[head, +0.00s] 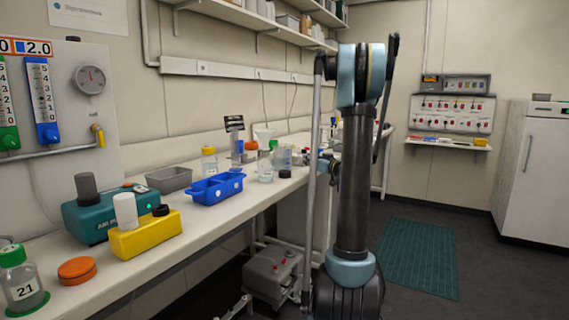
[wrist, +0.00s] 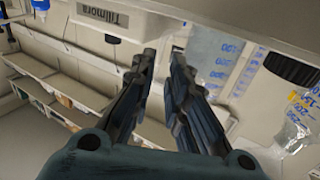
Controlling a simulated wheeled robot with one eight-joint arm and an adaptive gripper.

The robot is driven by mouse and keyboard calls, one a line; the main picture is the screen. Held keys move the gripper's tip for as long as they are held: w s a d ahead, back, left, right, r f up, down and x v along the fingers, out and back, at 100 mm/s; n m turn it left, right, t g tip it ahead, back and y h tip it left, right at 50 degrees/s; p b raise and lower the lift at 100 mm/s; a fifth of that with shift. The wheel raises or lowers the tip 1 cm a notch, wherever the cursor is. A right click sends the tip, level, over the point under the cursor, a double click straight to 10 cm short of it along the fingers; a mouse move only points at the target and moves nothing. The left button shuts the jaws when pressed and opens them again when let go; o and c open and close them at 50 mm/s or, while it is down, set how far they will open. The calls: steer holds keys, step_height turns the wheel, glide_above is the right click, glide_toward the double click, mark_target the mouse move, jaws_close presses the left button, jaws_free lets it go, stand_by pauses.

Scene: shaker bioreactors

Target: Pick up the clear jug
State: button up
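Several clear vessels stand close together on the bench in the head view; a pale, wide-topped one (head: 263,134) is at the back and a clear one (head: 283,159) is in front. I cannot tell for sure which is the clear jug. In the wrist view a clear vessel with blue markings (wrist: 216,52) is just right of my gripper (wrist: 163,58). Another clear piece with blue numbers (wrist: 297,122) is at the right edge. My gripper's dark fingers are apart with nothing between them. In the head view my arm hides part of the bench.
A blue rack (head: 216,188), a grey tray (head: 169,179), a yellow device (head: 146,234) and a teal device (head: 100,213) line the bench. A yellow-capped bottle (head: 209,162) stands near the vessels. Shelves (head: 255,22) overhang the back wall. The floor at right is open.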

steer(key=shift+x, duration=3.15)
jaws_close()
steer(key=shift+r, duration=0.1)
